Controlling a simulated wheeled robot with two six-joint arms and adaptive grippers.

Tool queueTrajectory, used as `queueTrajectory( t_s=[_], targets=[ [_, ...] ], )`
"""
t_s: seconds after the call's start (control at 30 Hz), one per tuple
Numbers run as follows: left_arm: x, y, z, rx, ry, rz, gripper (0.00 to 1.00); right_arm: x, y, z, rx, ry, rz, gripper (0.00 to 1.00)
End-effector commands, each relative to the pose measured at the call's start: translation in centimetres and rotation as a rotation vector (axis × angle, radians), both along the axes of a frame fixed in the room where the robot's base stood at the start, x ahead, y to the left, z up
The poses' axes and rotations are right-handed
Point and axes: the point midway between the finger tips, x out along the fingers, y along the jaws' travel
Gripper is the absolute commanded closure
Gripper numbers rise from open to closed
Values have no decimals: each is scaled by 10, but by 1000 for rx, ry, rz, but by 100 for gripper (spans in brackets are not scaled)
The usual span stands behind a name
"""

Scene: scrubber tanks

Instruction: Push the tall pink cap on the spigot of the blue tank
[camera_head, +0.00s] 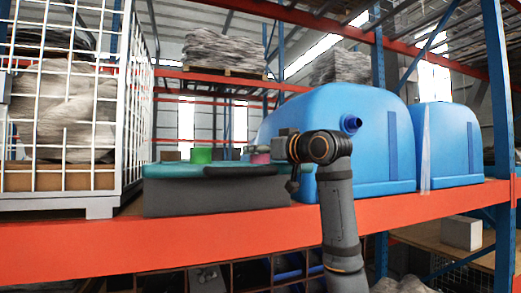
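The large blue tank (318,106) sits on the orange shelf, with its dark blue spigot (352,124) sticking out bare near the top of its front. A pink cap (260,158) shows low beside my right gripper, on or just behind a teal-topped grey piece; its lower part is hidden. My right gripper (268,149) is at the left of my dark wrist, close to the pink cap. Whether its fingers are open or touch the cap cannot be seen. My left gripper is not in view.
A green cap (201,156) stands left of the pink one on the teal-topped piece (215,190). A second blue tank (447,143) stands at the right. A white wire cage (70,110) fills the left. The orange shelf beam (180,240) runs across the front.

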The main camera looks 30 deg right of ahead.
Motion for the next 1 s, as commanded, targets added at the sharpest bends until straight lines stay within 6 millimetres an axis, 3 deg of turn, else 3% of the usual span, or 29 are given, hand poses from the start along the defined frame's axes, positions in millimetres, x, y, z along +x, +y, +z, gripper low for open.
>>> queueTrajectory(
  t_s=[0.03, 0.07, 0.2, 0.57, 0.83, 1.0],
  targets=[
    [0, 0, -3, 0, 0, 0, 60, 0, 0, -3, 0, 0, 0, 85],
    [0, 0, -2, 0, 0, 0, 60, 0, 0, -2, 0, 0, 0, 51],
    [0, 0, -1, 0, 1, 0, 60, 0, 0, -2, 0, 0, 0, 32],
    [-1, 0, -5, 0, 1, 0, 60, -2, 0, -1, 0, -2, 0, 31],
    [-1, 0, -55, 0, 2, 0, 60, -57, -3, -10, 0, -7, 0, 31],
    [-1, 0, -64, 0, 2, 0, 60, -89, -5, -4, -1, -4, 0, 31]
  ],
)
